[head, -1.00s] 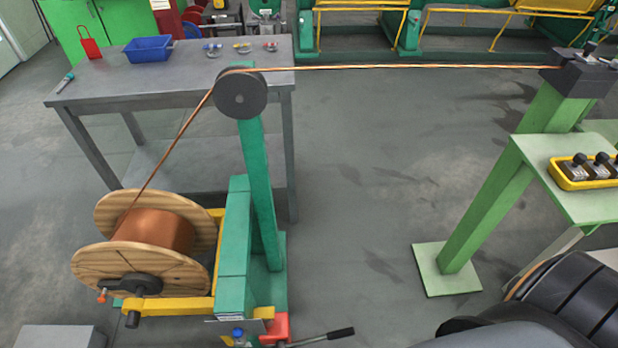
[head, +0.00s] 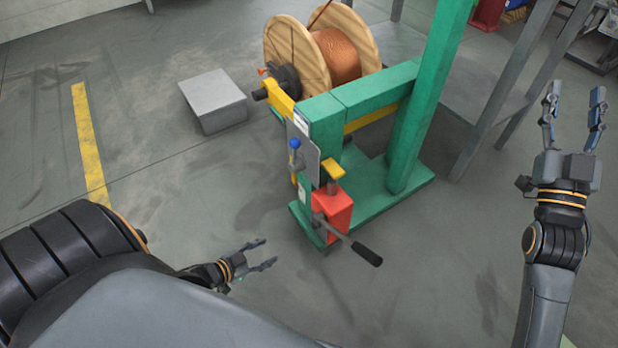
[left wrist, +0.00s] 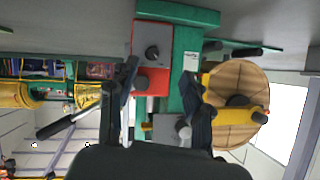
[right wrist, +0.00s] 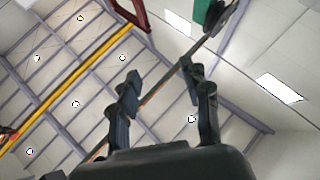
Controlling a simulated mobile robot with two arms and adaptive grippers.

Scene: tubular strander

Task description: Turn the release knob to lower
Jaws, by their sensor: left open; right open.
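A red jack unit (head: 332,212) with a black-gripped lever (head: 366,254) is at the foot of the green stand (head: 322,120) in the head view. A round black knob (left wrist: 152,52) shows on the red unit in the left wrist view; I cannot make it out in the head view. My left gripper (head: 269,254) is open and empty, left of the red unit and apart from it. In the left wrist view the knob appears between its fingers, beyond the tips. My right gripper (head: 575,90) is open and empty, raised at the far right, away from the unit.
A blue-topped lever (head: 294,145) is on a grey plate of the stand. A wooden spool of copper wire (head: 290,55) is behind. A grey box (head: 213,100) is on the floor to the left. A grey table (head: 510,75) is behind right. Floor between left gripper and stand is clear.

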